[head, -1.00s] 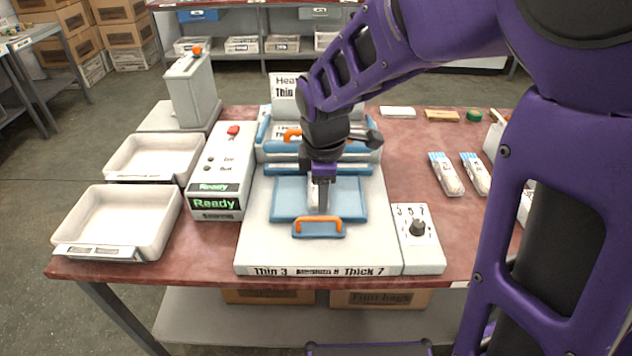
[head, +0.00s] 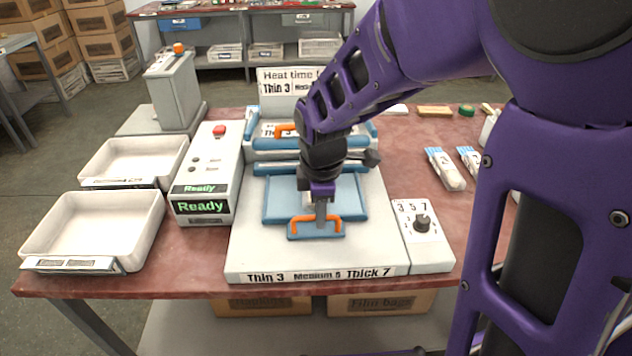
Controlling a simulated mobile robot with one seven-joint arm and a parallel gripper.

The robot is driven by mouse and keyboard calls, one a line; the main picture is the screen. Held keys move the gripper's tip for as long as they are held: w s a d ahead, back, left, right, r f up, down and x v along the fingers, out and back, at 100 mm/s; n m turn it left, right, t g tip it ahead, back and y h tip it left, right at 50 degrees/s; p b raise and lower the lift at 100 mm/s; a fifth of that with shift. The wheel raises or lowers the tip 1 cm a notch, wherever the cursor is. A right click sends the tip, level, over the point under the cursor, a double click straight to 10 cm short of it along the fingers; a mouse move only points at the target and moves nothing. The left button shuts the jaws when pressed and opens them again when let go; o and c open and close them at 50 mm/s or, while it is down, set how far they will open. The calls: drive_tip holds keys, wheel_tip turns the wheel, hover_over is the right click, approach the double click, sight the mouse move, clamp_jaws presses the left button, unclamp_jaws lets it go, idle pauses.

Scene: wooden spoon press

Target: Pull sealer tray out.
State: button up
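The sealer tray (head: 280,203) is a flat blue-rimmed plate in front of the press, on its white base (head: 270,257). An orange handle (head: 297,231) stands at its front edge. My gripper (head: 321,220) points down at the middle of the handle, its fingers overlapping the handle bar in the head view. I cannot tell whether the fingers are around the bar or only in front of or above it, nor whether they are open or shut. The blue press head (head: 262,145) with another orange handle is behind, partly hidden by my arm.
A control box (head: 206,170) reading "Ready" stands left of the press, with two white bins (head: 95,232) beyond it. A dial box (head: 428,252) marked 3, 5, 7 sits right. Labelled packets (head: 445,168) lie further right. The base in front of the tray is clear.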

clamp_jaws()
idle(1.2)
